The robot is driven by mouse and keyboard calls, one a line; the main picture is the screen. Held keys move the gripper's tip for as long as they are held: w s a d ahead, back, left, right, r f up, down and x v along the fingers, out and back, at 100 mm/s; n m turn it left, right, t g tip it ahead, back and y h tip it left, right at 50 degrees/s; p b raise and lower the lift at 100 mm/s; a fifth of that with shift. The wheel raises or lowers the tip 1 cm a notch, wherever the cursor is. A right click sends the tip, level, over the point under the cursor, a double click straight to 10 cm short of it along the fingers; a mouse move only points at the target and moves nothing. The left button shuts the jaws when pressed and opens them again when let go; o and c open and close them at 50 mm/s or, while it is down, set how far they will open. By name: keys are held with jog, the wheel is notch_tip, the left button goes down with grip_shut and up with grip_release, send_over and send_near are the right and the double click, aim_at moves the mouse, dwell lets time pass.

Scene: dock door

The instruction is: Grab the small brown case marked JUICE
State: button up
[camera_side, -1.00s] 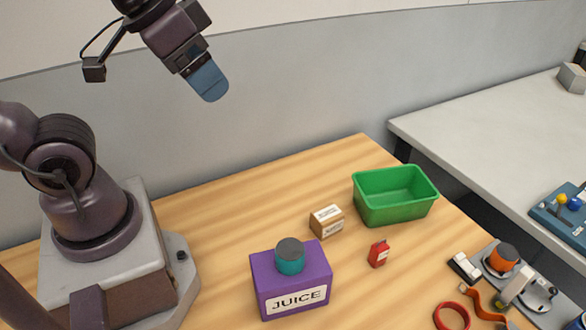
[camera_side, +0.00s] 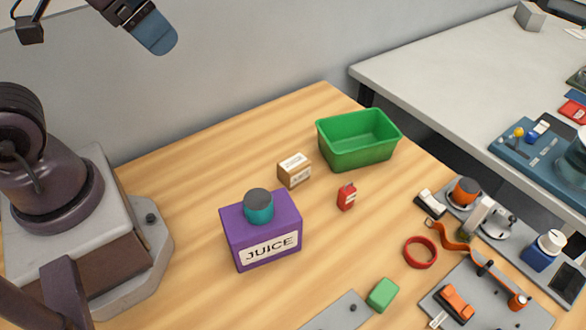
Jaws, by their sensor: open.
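A small brown case (camera_side: 294,171) with white labels on its top and front stands on the wooden table (camera_side: 190,150), left of the green bin. The writing on its labels is too small to read. A larger purple box (camera_side: 262,230) with a clear JUICE label stands nearer the camera, with a teal and grey round piece (camera_side: 258,207) on its top. My gripper (camera_side: 158,38) is up at the top left, high above the table and well apart from the case. Its blue fingers overlap from this side, and nothing shows held in them.
A green bin (camera_side: 357,160) stands right behind the case, and a small red item (camera_side: 346,196) lies to its right front. A red ring (camera_side: 420,252), a green block (camera_side: 383,294) and an orange strap (camera_side: 452,237) are farther right. The table left of the case is clear.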

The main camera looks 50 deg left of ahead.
jog(key=m+t, duration=0.8)
jog(key=m, duration=2.7)
send_over(294, 166)
jog(key=s, duration=0.4)
notch_tip(294, 166, down, 25)
jog(key=shift+y, duration=0.4)
jog(key=f, duration=0.4)
jog(key=a+f, duration=0.1)
jog(key=f, duration=0.1)
jog(key=shift+w+f, duration=0.15)
jog(key=shift+f, duration=0.25)
jog(key=shift+x, duration=2.5)
jog(key=shift+d, duration=0.1)
jog(key=c, duration=1)
